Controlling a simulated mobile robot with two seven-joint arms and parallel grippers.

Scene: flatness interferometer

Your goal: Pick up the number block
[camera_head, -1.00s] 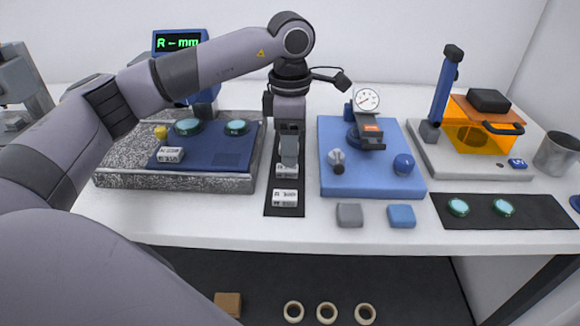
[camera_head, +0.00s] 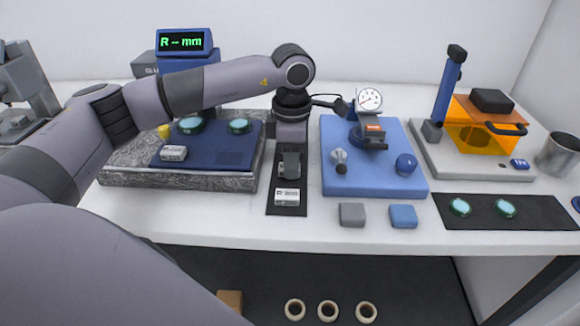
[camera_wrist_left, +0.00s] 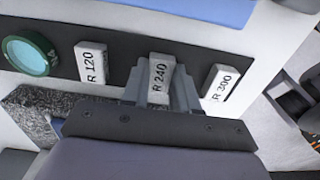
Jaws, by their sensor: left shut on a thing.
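Number blocks stand in a row on a narrow black strip (camera_head: 271,205). In the left wrist view, a white block marked R 240 (camera_wrist_left: 158,76) sits between the fingers of my left gripper (camera_wrist_left: 160,92), which is shut on it. A block marked R 120 (camera_wrist_left: 91,64) is to its left and one marked R 300 (camera_wrist_left: 221,84) to its right, both apart from the fingers. In the head view, my left gripper (camera_head: 290,172) points down over the strip and hides the held block; the near block (camera_head: 287,196) shows in front. My right gripper is not in view.
A granite slab (camera_head: 125,178) with a blue mat (camera_head: 235,157) and another white block (camera_head: 173,153) is left of the strip. A blue base (camera_head: 370,185) with a dial gauge (camera_head: 369,99) is close on the right. Grey (camera_head: 352,215) and blue (camera_head: 403,216) pieces lie near the table's front edge.

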